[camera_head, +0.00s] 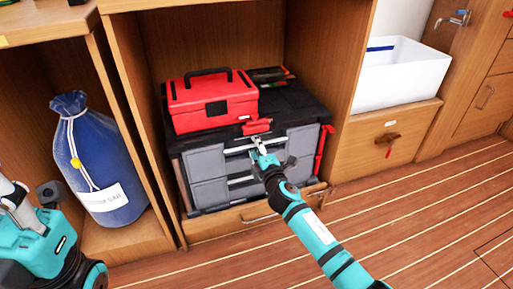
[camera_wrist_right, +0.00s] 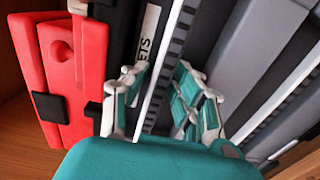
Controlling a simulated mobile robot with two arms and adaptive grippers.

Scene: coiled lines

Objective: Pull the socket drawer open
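The socket drawer (camera_head: 208,160) is the upper grey drawer of a black drawer chest (camera_head: 296,103) in the wooden cubby, and it looks shut. A label ending in "ETS" (camera_wrist_right: 148,32) shows above its long pale handle (camera_wrist_right: 165,62) in the right wrist view; the handle also shows in the head view (camera_head: 238,149). My right gripper (camera_head: 260,148) is at this handle. In the right wrist view its fingers (camera_wrist_right: 158,100) stand apart on either side of the handle, with some gap visible. My left arm shows at the lower left; its fingers do not show.
A red toolbox (camera_head: 212,99) sits on the chest, with a red latch (camera_head: 257,127) at the chest's front. A blue bag (camera_head: 98,165) stands in the left cubby. A white basin (camera_head: 402,74) is at the right. The striped floor (camera_head: 420,215) in front is clear.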

